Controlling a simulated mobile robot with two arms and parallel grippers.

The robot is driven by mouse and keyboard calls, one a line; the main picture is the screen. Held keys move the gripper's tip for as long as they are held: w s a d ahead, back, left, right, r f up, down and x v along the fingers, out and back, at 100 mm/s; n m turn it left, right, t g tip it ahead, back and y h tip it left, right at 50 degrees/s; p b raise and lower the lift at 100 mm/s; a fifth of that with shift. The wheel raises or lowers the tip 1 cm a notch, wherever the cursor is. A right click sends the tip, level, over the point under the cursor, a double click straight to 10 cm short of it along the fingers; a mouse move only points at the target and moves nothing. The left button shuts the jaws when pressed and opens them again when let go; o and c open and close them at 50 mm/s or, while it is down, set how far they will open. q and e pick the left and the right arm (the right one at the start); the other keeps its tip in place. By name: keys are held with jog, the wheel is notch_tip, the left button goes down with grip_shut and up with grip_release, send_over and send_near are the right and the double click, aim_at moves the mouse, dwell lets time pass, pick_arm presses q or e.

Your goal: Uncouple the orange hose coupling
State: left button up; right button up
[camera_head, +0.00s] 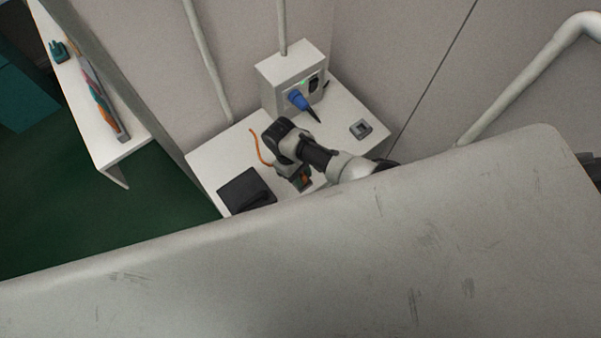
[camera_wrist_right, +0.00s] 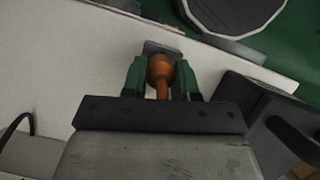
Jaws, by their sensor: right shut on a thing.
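The orange hose coupling (camera_wrist_right: 160,70) shows in the right wrist view as a rounded orange body with a narrower neck. It sits between the green fingers of my right gripper (camera_wrist_right: 161,80), which is shut on it. A small grey metal piece lies just beyond it; whether the coupling is still joined to anything is hidden. In the head view my right gripper (camera_head: 301,182) points down over the white bench (camera_head: 222,152), and the coupling is mostly hidden. A thin orange hose (camera_head: 258,148) curves on the bench left of the gripper. My left gripper is not in view.
A black case (camera_head: 245,190) lies left of the gripper. Behind stands a white box (camera_head: 284,77) with a blue plug (camera_head: 298,100). A small grey switch-like item (camera_head: 360,128) lies at right. A large scuffed grey surface (camera_head: 420,240) fills the foreground and hides part of my arm.

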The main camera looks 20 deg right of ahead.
jog(key=o, duration=1)
jog(key=v, duration=1)
jog(key=shift+w+a+r, duration=0.15)
jog(key=shift+r, duration=0.2)
